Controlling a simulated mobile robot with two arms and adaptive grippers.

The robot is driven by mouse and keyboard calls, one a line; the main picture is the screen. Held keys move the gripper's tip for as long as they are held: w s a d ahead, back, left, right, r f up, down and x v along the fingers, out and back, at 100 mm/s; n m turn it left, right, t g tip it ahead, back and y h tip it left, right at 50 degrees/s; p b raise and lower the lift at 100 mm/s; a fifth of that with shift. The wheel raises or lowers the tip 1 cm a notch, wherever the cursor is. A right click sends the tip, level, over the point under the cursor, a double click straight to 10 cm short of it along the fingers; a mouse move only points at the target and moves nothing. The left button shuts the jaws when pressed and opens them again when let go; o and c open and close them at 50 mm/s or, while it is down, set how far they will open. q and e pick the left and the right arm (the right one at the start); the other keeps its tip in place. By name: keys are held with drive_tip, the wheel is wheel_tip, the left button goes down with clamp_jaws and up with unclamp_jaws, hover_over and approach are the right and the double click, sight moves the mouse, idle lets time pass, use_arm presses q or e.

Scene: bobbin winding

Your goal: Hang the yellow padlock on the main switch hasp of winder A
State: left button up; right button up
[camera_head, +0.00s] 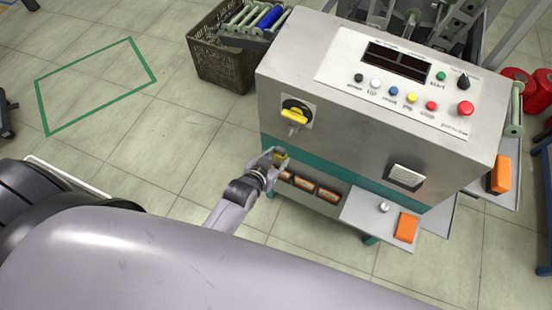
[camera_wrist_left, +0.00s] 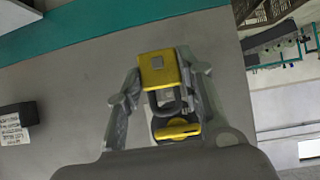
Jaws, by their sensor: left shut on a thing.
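The yellow padlock (camera_wrist_left: 159,70) is between the fingertips of my left gripper (camera_wrist_left: 162,72), which is shut on it. Its dark shackle (camera_wrist_left: 168,103) points toward the yellow switch handle (camera_wrist_left: 178,131) in the left wrist view. In the head view the padlock (camera_head: 281,158) and left gripper (camera_head: 274,160) are just below the main switch (camera_head: 295,112), a yellow handle on a dark disc on the winder's front (camera_head: 350,150). A small metal hasp (camera_head: 293,130) shows below the handle. The padlock appears apart from it. My right gripper is not in view.
The winder's top panel carries several buttons (camera_head: 411,98). Low on its front are a slot with orange-edged items (camera_head: 328,194) and a shelf (camera_head: 365,212) with an orange block (camera_head: 406,228). A crate of bobbins (camera_head: 222,66) stands behind left. Open floor (camera_head: 180,120) lies left.

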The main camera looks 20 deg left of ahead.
use_arm(q)
drive_tip(key=shift+w, duration=0.3)
drive_tip(key=shift+w+d, duration=0.15)
drive_tip(key=shift+w, duration=0.85)
drive_tip(key=w, duration=0.3)
drive_tip(key=shift+d+b, duration=0.2)
drive_tip(key=shift+b, duration=0.1)
drive_tip(key=shift+w, duration=0.1)
idle(0.3)
drive_tip(key=shift+w, duration=0.25)
drive_tip(key=shift+w+d, duration=0.1)
drive_tip(key=shift+w, duration=0.7)
drive_tip(key=shift+r, duration=0.1)
drive_tip(key=shift+f+b, duration=0.4)
drive_tip(key=shift+f, duration=0.15)
idle(0.4)
